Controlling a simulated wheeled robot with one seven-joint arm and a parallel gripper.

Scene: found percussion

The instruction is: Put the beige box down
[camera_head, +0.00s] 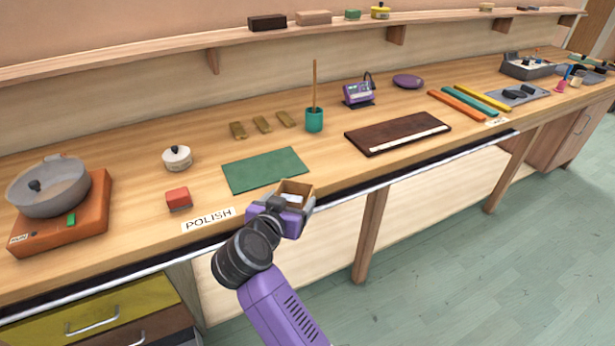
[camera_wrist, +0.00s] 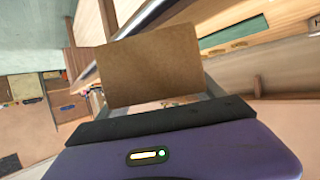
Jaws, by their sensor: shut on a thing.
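In the wrist view, the box (camera_wrist: 150,66) shows as a flat tan face between the fingers of my gripper (camera_wrist: 155,100). The gripper is shut on it. I cannot tell how high the box is above the counter's edge. The lower part of the box is hidden by the gripper.
A red block (camera_head: 179,199) and a "POLISH" label (camera_head: 208,220) lie left of the gripper. A teal cup (camera_head: 314,120) with a stick stands behind the mat. A dark brown board (camera_head: 398,133) lies to the right. A metal rail (camera_head: 420,170) runs along the front.

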